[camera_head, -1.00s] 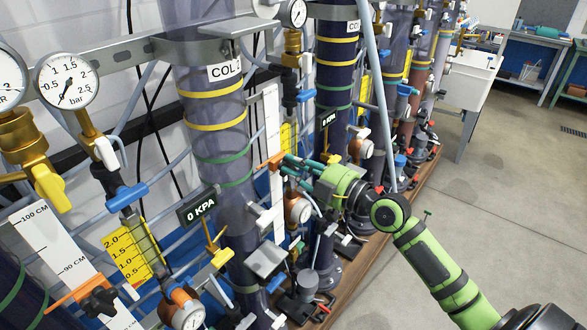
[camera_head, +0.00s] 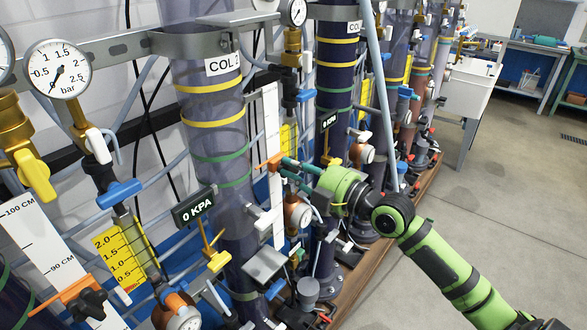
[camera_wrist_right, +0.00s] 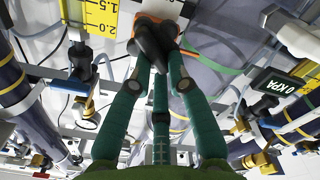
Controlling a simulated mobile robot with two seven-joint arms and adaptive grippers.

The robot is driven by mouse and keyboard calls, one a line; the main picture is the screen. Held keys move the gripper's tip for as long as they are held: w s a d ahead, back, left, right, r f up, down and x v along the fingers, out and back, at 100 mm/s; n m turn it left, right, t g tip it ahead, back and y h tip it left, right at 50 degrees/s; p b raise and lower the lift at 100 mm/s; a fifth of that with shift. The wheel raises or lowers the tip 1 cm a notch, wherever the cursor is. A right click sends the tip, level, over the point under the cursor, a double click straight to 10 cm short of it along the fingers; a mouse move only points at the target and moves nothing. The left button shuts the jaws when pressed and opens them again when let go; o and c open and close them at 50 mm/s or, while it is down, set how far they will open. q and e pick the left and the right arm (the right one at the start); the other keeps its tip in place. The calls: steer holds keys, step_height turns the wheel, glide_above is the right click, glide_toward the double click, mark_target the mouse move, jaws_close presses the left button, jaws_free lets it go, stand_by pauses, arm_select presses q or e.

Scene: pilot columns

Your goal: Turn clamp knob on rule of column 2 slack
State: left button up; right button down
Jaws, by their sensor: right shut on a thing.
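Column 2 (camera_head: 215,140) is a tall clear tube labelled "COL 2" with yellow and green bands. Its white rule (camera_head: 271,110) stands upright to the right of it. An orange clamp (camera_head: 268,162) sits across this rule. The dark clamp knob (camera_wrist_right: 152,38) shows in the wrist view, in front of the orange clamp. My right gripper (camera_head: 285,168) has its teal fingers at the clamp; the wrist view shows its fingertips (camera_wrist_right: 158,55) shut around the knob. In the head view the fingers hide the knob. My left gripper is not in view.
A gauge (camera_head: 300,215) and a grey plate (camera_head: 264,263) sit close below my right gripper. The neighbouring dark column (camera_head: 335,75) stands just behind. Another rule with an orange clamp (camera_head: 62,296) and black knob is at lower left. The floor (camera_head: 460,235) at right is clear.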

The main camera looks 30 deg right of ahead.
stand_by(0.3)
steer(key=shift+a+f+n+b, duration=0.1)
steer(key=shift+f+n+b, duration=0.15)
steer(key=shift+n+b, duration=0.65)
steer(key=c, duration=1.2)
jaws_free()
steer(key=shift+r, duration=0.15)
steer(key=shift+w+a+f+p, duration=0.2)
steer(key=shift+w+p, duration=0.1)
steer(key=shift+w, duration=0.2)
steer(key=b+v, duration=0.2)
steer(key=v, duration=0.5)
steer(key=shift+s+d+b, duration=0.1)
steer(key=shift+s+b, duration=0.25)
